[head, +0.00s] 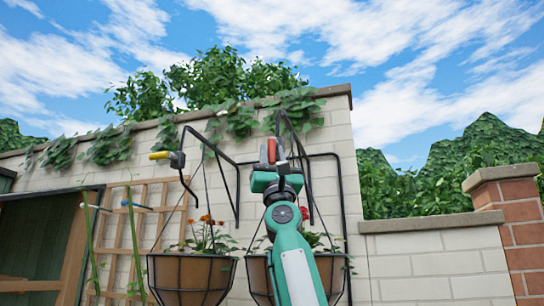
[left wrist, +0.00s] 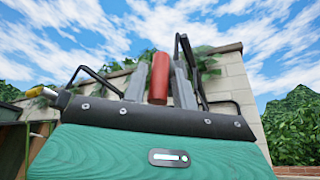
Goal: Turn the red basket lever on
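The red basket lever (head: 272,150) is at the top of my raised left arm, in front of the wall beside a black hanging-basket bracket. In the left wrist view the red lever (left wrist: 160,78) stands nearly upright between the two grey fingers of my left gripper (left wrist: 159,85). The fingers lie close along both sides of it, and the gripper looks shut on it. In the head view my left gripper (head: 272,158) hides the lever's base and mount. My right gripper is in neither view.
A yellow lever (head: 159,155) points left on its own bracket. Planted baskets hang below, the left one (head: 190,279) and the right one (head: 332,275) partly behind my arm. A wooden trellis (head: 133,224) stands left. A low wall (head: 440,262) runs right.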

